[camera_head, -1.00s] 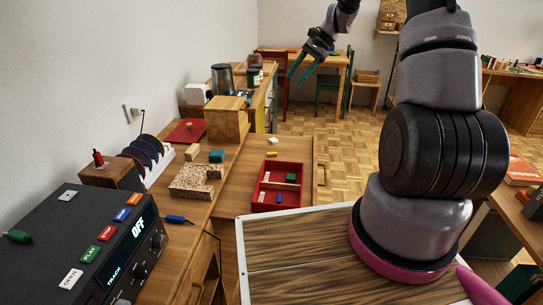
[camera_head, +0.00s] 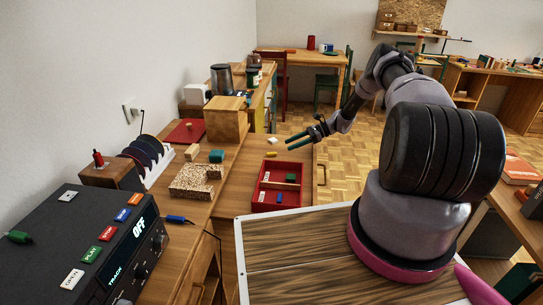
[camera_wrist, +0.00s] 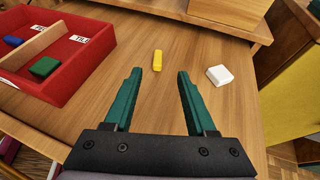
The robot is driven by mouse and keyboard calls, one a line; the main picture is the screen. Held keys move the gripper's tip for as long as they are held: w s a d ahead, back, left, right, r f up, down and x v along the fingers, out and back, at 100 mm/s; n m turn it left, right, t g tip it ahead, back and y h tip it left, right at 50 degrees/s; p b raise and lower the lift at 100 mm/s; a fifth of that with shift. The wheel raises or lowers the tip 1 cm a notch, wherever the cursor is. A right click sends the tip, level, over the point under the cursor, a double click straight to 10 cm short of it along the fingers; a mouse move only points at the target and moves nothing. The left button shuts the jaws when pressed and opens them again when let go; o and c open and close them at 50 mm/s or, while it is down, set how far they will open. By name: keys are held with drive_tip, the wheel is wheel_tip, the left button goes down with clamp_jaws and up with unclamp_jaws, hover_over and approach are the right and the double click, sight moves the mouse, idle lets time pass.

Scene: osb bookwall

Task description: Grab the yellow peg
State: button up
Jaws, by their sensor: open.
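The yellow peg (camera_wrist: 157,60) lies on the wooden desktop, a short way beyond my fingertips and nearly centred between them in the wrist view. In the head view the yellow peg (camera_head: 272,154) lies just behind the red tray. My gripper (camera_wrist: 158,73) is open and empty, with two green fingers. In the head view my gripper (camera_head: 287,144) is above the desktop, to the right of the peg. The fingers are apart from the peg.
A white block (camera_wrist: 220,75) lies on the desktop right of the peg. The red tray (camera_wrist: 78,60), with a wooden divider, a green block (camera_wrist: 44,67) and a blue piece (camera_wrist: 13,41), is at left. A wooden box (camera_head: 226,120) stands further left in the head view.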

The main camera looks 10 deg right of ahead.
sight(272, 153)
drive_tip(key=x, duration=0.9)
drive_tip(key=shift+s+a, duration=0.15)
drive_tip(key=shift+a, duration=0.1)
drive_tip(key=shift+r, duration=0.1)
clamp_jaws()
